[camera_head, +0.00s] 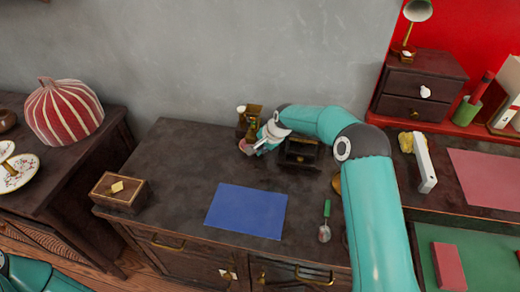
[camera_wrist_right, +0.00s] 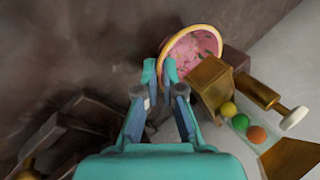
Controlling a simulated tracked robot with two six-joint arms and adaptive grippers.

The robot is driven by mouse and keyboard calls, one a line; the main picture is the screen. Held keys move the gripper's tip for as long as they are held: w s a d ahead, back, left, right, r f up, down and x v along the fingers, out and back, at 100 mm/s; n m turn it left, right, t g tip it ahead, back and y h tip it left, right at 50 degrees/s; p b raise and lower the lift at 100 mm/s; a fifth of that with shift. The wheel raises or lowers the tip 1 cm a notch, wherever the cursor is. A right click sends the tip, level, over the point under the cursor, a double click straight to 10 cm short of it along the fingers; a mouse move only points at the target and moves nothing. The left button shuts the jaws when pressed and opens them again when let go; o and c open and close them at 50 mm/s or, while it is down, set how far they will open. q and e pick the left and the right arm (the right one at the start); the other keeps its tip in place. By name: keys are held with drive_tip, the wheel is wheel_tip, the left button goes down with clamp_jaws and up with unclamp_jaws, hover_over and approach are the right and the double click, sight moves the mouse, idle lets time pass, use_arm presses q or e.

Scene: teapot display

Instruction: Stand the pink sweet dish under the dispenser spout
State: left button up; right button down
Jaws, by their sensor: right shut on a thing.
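The pink sweet dish (camera_head: 245,147) is at the back of the dark cabinet top, just in front of the dispenser. In the right wrist view the dish (camera_wrist_right: 192,50) has a gold rim and a speckled pink inside. My right gripper (camera_head: 256,147) is shut on its rim; the fingertips (camera_wrist_right: 160,72) meet the near edge. The brass dispenser (camera_head: 253,113) stands close behind. In the wrist view the dispenser (camera_wrist_right: 212,84) is right beside the dish, with coloured balls and a white knob. I cannot tell whether the dish touches the top. My left gripper is out of view.
A dark box (camera_head: 300,152) stands just right of my right gripper, under the arm. A blue mat (camera_head: 246,211), a green-handled scoop (camera_head: 325,222) and a small wooden box (camera_head: 119,191) lie nearer the front. The top left of the dispenser is clear.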

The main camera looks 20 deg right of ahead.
drive_tip(key=shift+f, duration=0.15)
drive_tip(key=c, duration=1.2)
unclamp_jaws()
drive_tip(key=shift+s+a, duration=0.1)
drive_tip(key=shift+c, duration=0.2)
drive_tip(key=shift+f, duration=0.1)
drive_tip(key=v, duration=1.2)
